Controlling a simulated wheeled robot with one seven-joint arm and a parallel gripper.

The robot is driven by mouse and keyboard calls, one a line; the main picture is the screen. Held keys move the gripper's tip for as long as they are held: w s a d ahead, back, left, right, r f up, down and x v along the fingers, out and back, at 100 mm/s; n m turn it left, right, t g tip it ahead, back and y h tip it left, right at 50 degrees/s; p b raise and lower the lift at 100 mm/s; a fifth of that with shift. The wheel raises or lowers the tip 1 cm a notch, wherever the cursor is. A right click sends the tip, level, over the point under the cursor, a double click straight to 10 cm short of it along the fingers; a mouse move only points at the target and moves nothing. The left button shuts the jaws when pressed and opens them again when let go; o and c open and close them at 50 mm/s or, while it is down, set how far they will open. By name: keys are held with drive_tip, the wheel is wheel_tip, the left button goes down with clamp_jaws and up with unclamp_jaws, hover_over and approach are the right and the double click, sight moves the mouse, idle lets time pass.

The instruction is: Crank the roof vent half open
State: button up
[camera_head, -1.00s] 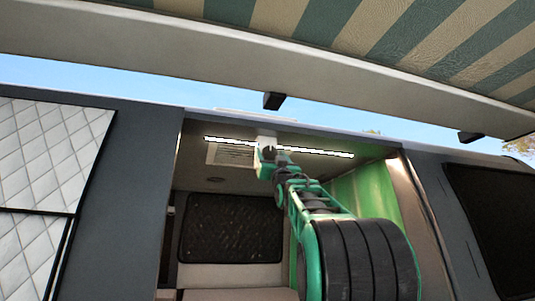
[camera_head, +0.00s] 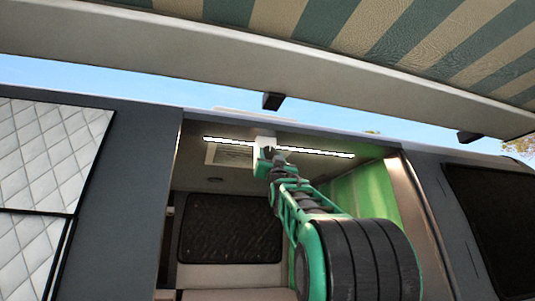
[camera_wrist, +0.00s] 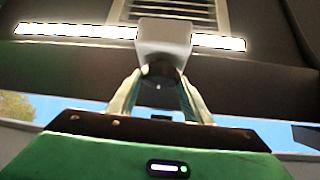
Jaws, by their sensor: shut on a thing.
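The roof vent, a pale louvred panel (camera_head: 228,154), is in the van's ceiling; its slats (camera_wrist: 182,10) show at the top of the wrist view. A white box-shaped housing (camera_wrist: 163,38) hangs beside it, also visible in the head view (camera_head: 264,141). A dark knob (camera_wrist: 160,72) sits under the housing. My gripper (camera_wrist: 161,84) reaches up from below, its two pale fingers shut on the dark knob, one on each side. In the head view my gripper is small and mostly hidden by my arm. How far the vent is open cannot be told.
A bright light strip (camera_head: 325,153) runs along the ceiling on both sides of the housing. A striped awning (camera_head: 400,40) spreads overhead. A green wall (camera_head: 365,195) lies right of my arm, and a dark window panel (camera_head: 231,228) is at the back.

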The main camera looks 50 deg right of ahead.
drive_tip(key=m+g+h, duration=0.1)
drive_tip(key=m, duration=0.1)
drive_tip(key=m+g+h, duration=0.1)
drive_tip(key=m+g, duration=0.1)
drive_tip(key=a+m+g+h, duration=0.1)
drive_tip(key=m+g+h, duration=0.1)
drive_tip(key=m, duration=0.1)
drive_tip(key=shift+w+r, duration=0.2)
drive_tip(key=shift+w, duration=0.15)
drive_tip(key=m+g+h, duration=0.1)
drive_tip(key=m+g, duration=0.1)
drive_tip(key=m, duration=0.1)
drive_tip(key=m+g, duration=0.3)
drive_tip(key=shift+w+a+r+m+h, duration=0.1)
drive_tip(key=shift+a+m+h, duration=0.05)
drive_tip(key=shift+m+h, duration=0.2)
drive_tip(key=shift+r+m+g, duration=0.15)
drive_tip(key=shift+m+g, duration=1.75)
drive_tip(key=shift+m, duration=0.05)
drive_tip(key=shift+m+g+y, duration=0.45)
drive_tip(key=shift+m+g, duration=0.05)
drive_tip(key=shift+m, duration=0.3)
drive_tip(key=o, duration=1.1)
drive_tip(key=shift+c, duration=0.2)
